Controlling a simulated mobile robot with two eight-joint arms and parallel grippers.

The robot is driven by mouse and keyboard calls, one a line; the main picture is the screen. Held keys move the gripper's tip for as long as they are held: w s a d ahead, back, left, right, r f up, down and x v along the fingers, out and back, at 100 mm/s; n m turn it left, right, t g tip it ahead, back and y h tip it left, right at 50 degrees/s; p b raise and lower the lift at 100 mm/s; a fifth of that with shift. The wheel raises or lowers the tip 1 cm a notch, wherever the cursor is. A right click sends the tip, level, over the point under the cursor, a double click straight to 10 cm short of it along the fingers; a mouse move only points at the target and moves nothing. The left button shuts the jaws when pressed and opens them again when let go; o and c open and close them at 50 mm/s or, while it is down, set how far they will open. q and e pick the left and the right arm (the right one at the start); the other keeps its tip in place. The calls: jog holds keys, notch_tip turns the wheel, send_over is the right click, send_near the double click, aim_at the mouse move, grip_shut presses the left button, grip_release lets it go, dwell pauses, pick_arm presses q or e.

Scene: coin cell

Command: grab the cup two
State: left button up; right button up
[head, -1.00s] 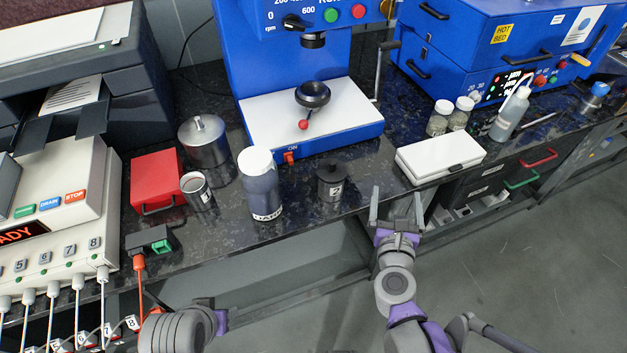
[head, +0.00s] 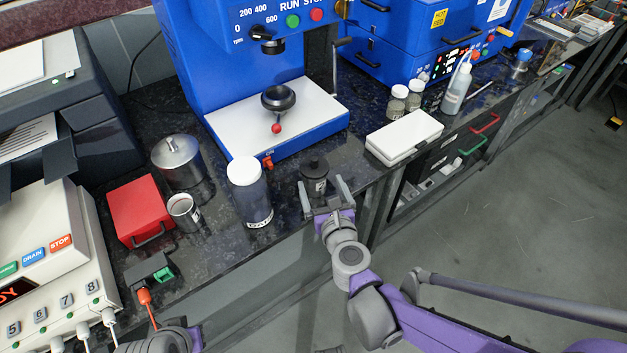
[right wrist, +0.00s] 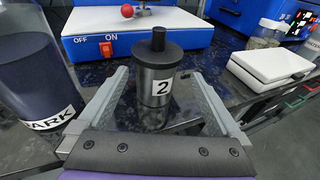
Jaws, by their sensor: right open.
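Cup two (head: 315,178) is a small metal cylinder with a black lid and knob, upright near the bench's front edge. Its white label with a 2 faces me in the right wrist view (right wrist: 157,84). My right gripper (head: 325,193) is open, its two fingers on either side of the cup at its front. In the right wrist view the gripper (right wrist: 157,100) shows the cup between the fingers, with gaps visible on both sides. My left arm shows only in part at the bottom left of the head view; its fingers are not visible.
A dark jar with white lid (head: 249,190) stands close left of the cup. A blue machine (head: 285,125) with a white plate stands behind. A white box (head: 404,138) lies to the right. An open metal cup (head: 184,212) and red box (head: 146,210) are further left.

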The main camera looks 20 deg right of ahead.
aim_at(317, 181)
jog(key=w, duration=0.2)
jog(key=w+f+b, duration=0.1)
jog(key=w, duration=0.2)
jog(key=shift+w+a+f, duration=0.15)
jog(key=shift+w, duration=0.15)
grip_shut()
